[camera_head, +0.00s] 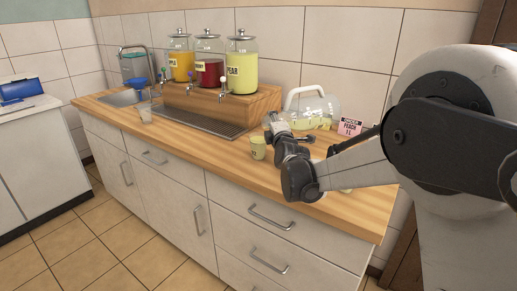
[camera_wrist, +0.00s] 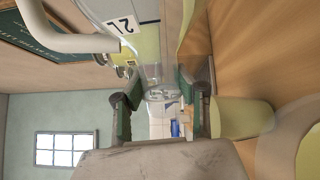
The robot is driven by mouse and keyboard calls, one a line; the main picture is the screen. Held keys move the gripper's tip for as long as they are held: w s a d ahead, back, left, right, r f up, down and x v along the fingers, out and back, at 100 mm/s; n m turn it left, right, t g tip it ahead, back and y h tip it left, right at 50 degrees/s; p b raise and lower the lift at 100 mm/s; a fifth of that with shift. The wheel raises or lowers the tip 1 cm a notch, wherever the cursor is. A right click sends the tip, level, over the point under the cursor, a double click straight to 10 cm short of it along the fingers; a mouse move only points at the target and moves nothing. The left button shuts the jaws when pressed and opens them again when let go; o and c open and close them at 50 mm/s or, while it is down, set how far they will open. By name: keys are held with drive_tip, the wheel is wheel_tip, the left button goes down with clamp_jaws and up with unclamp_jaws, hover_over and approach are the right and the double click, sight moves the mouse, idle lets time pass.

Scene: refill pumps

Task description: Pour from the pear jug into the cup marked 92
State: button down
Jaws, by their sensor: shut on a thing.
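My gripper (camera_head: 272,122) is over the counter, just left of a large clear jug (camera_head: 332,104) with a white handle. In the wrist view my gripper (camera_wrist: 158,103) is shut on a clear vessel (camera_wrist: 165,92) between its green-padded fingers; I cannot tell whether this is part of the jug. A white handle (camera_wrist: 65,36) passes close by at upper left. A yellow-green cup (camera_head: 258,148) stands below my gripper; its dark mark is unreadable. A yellow-green cup (camera_wrist: 240,116) shows beside the fingers in the wrist view. No 92 is readable. A dispenser labelled PEAR (camera_head: 243,67) holds yellow-green liquid.
An orange dispenser (camera_head: 181,64) and a red one (camera_head: 208,71) share the wooden stand (camera_head: 255,103). A drip grate (camera_head: 200,122) lies in front. A clear cup (camera_head: 145,113) stands near the sink. A pink sign (camera_head: 349,129) stands at right. The counter's right front is clear.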

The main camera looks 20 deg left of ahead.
sight(279, 115)
drive_tip(key=shift+w+d+m, duration=0.2)
drive_tip(key=shift+d+m, duration=0.05)
drive_tip(key=shift+m, duration=0.85)
drive_tip(key=shift+w+d+r+m+g, duration=0.15)
drive_tip(key=shift+m+g, duration=0.15)
drive_tip(key=shift+m, duration=0.3)
drive_tip(key=m, duration=0.1)
drive_tip(key=r+m+p, duration=0.1)
drive_tip(key=d+r+m, duration=0.1)
drive_tip(key=shift+w+h+p, duration=0.3)
drive_tip(key=shift+p, duration=0.05)
drive_tip(key=r+m, duration=0.1)
drive_tip(key=m, duration=0.1)
drive_tip(key=w+d+r+m+g+p, duration=0.1)
drive_tip(key=m, duration=0.1)
drive_tip(key=shift+d+m+p, duration=0.15)
drive_tip(key=shift+m+p, duration=0.15)
drive_tip(key=shift+w+d+r+m+g+y, duration=0.25)
drive_tip(key=shift+r+m+g+y, duration=0.2)
drive_tip(key=shift+m, duration=0.35)
drive_tip(key=shift+f, duration=0.15)
drive_tip(key=shift+s, duration=0.1)
